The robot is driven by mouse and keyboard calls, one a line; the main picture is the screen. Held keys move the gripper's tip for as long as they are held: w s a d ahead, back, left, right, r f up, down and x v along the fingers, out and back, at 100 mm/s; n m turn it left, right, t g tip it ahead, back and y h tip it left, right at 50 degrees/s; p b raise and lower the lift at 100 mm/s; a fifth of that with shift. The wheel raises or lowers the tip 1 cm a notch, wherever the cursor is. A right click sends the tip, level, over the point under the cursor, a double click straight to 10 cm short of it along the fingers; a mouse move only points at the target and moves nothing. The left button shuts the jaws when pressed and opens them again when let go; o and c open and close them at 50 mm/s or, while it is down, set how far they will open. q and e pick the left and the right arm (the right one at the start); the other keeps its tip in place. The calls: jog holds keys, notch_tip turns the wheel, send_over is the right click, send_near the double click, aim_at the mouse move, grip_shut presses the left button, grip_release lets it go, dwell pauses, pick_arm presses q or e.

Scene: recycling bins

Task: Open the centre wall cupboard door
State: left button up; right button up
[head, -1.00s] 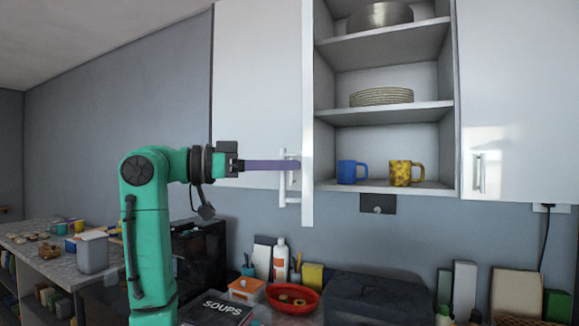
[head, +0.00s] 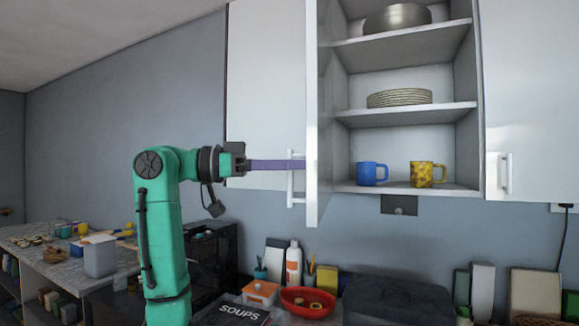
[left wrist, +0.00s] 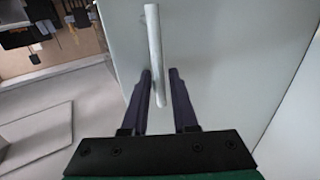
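The centre wall cupboard door (head: 317,120) stands swung out from its cupboard (head: 400,110), seen almost edge-on in the head view. Its bar handle (head: 291,178) is on the outer face, towards the left. My left gripper (head: 298,165) reaches in from the left with its purple fingers at this handle. In the left wrist view, the handle (left wrist: 154,40) runs down between the fingers (left wrist: 159,80) of this gripper. They are apart, with a narrow gap on the handle's right side. Contact is hard to judge. My right gripper is not in view.
The open cupboard holds a blue mug (head: 368,174), a yellow patterned mug (head: 423,174), plates (head: 399,98) and a metal bowl (head: 397,18). A closed door (head: 530,100) is at right, another (head: 265,90) at left. The counter below is cluttered, with a red bowl (head: 300,297) and dark box (head: 385,300).

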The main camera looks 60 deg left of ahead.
pick_arm(q)
jog(key=v, duration=1.4)
jog(key=shift+s+a, duration=0.15)
jog(key=shift+s, duration=0.1)
